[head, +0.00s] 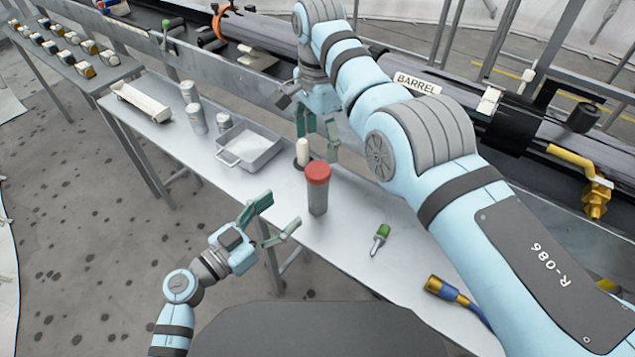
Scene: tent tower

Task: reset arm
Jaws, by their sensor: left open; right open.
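My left gripper (275,222) is open and empty, with its fingers over the front edge of the table (345,262). My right gripper (318,142) is open above the table, close to a small white cylinder on a dark round base (302,153). I cannot tell whether it touches that cylinder. My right arm bends across the right half of the view and hides part of the table and the machine behind. A grey canister with a red lid (317,188) stands upright between the two grippers, apart from the left one.
A grey tray (251,147), several metal cans (196,118) and a long white holder (140,103) stand on the left. A green-capped tool (380,240) and a blue cable with brass end (452,294) lie right. A long tube labelled BARREL (418,84) runs behind.

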